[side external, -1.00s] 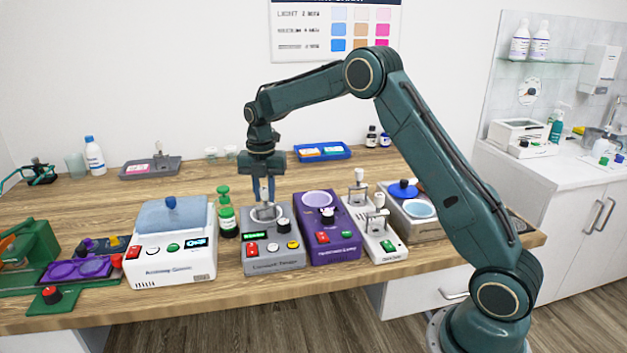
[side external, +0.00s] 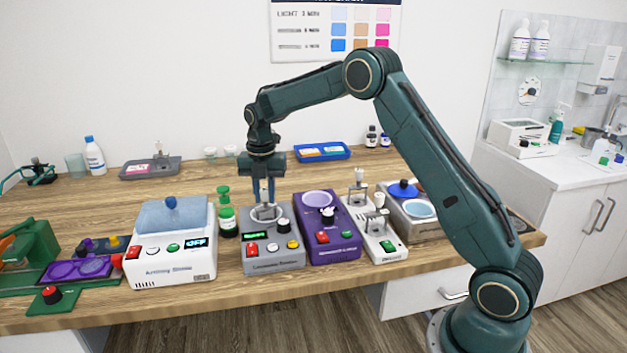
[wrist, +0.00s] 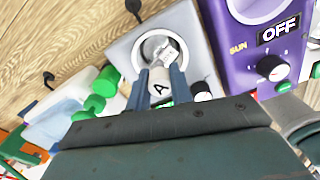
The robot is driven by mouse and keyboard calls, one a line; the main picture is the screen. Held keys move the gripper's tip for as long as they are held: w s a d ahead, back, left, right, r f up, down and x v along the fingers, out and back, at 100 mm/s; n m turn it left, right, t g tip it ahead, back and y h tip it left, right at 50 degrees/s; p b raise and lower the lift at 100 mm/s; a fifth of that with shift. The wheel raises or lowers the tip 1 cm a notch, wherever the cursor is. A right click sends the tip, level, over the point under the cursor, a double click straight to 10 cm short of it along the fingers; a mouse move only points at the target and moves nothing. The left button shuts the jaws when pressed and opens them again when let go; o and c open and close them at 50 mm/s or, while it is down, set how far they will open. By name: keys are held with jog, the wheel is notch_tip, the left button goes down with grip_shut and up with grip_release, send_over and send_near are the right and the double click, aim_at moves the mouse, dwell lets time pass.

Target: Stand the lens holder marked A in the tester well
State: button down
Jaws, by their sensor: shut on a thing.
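The tester is a grey box (side external: 273,256) with a round metal-rimmed well (side external: 281,212) in its top, also seen in the wrist view (wrist: 180,44). My gripper (side external: 266,203) is right over the well, its blue fingers pointing down. In the wrist view my gripper (wrist: 161,82) is shut on the lens holder (wrist: 160,88), which has a white top marked A. A shiny metal part shows beyond the white top, at the well opening. The fingers hide part of the holder, and I cannot tell how deep it sits or whether it touches the well floor.
A purple device (side external: 331,243) stands close on the right of the tester. A green bottle (side external: 227,220) and a white device with a blue-grey lid (side external: 172,255) stand on the left.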

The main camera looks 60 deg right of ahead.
jog(key=c, duration=0.9)
grip_release()
jog(key=shift+f, duration=0.1)
jog(key=shift+o, duration=0.2)
jog(key=shift+r, duration=0.2)
jog(key=shift+r, duration=2.8)
jog(key=shift+r, duration=0.1)
